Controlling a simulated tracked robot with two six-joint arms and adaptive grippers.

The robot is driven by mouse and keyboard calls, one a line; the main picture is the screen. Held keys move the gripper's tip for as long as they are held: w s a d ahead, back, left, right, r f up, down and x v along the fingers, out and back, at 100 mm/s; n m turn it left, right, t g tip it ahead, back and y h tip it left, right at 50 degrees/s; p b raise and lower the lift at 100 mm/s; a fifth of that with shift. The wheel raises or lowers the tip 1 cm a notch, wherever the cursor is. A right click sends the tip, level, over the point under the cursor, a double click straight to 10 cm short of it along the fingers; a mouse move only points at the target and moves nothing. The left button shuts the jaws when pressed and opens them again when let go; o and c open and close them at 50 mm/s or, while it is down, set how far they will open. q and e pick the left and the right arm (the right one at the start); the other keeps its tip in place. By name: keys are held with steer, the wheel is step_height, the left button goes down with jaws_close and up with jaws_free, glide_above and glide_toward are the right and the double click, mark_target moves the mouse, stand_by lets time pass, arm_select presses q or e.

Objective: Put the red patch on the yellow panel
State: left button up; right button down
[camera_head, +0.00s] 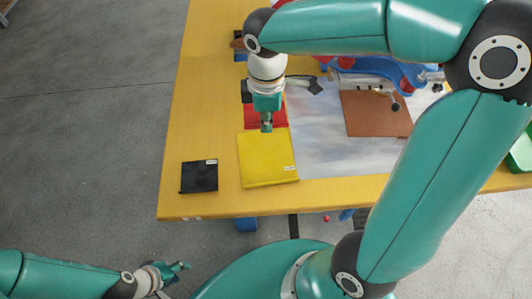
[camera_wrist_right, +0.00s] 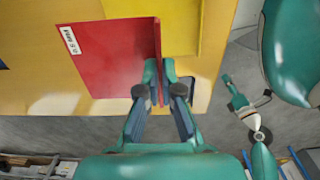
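The red patch (camera_head: 251,117) is a thin plate with a white label and a raised lip along one edge. It shows large in the right wrist view (camera_wrist_right: 105,65). My right gripper (camera_head: 267,127) has its fingers closed in on both sides of that lip (camera_wrist_right: 160,75) and holds the plate. The patch covers part of the yellow panel in the wrist view and seems to be above the table; its height is unclear. The yellow panel (camera_head: 265,160) lies flat near the table's front edge, just in front of the patch. My left gripper (camera_head: 176,271) is open and empty, off the table.
A black plate (camera_head: 199,176) lies left of the yellow panel. A brown plate (camera_head: 374,113) lies on a grey sheet (camera_head: 315,150) to the right. Dark items and blue fixtures (camera_head: 415,75) stand farther back. The yellow table (camera_head: 192,120) is bare along its left side.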

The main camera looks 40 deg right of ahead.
steer(key=b, duration=0.1)
glide_above(266, 160)
step_height(266, 160, down, 10)
steer(key=shift+f, duration=0.1)
steer(key=shift+f+b, duration=0.35)
steer(key=shift+f, duration=1.75)
steer(key=shift+f, duration=0.15)
steer(key=c, duration=1.3)
jaws_free()
steer(key=shift+r, duration=0.3)
step_height(266, 160, up, 12)
steer(key=shift+f+p, duration=0.1)
steer(key=shift+p, duration=0.75)
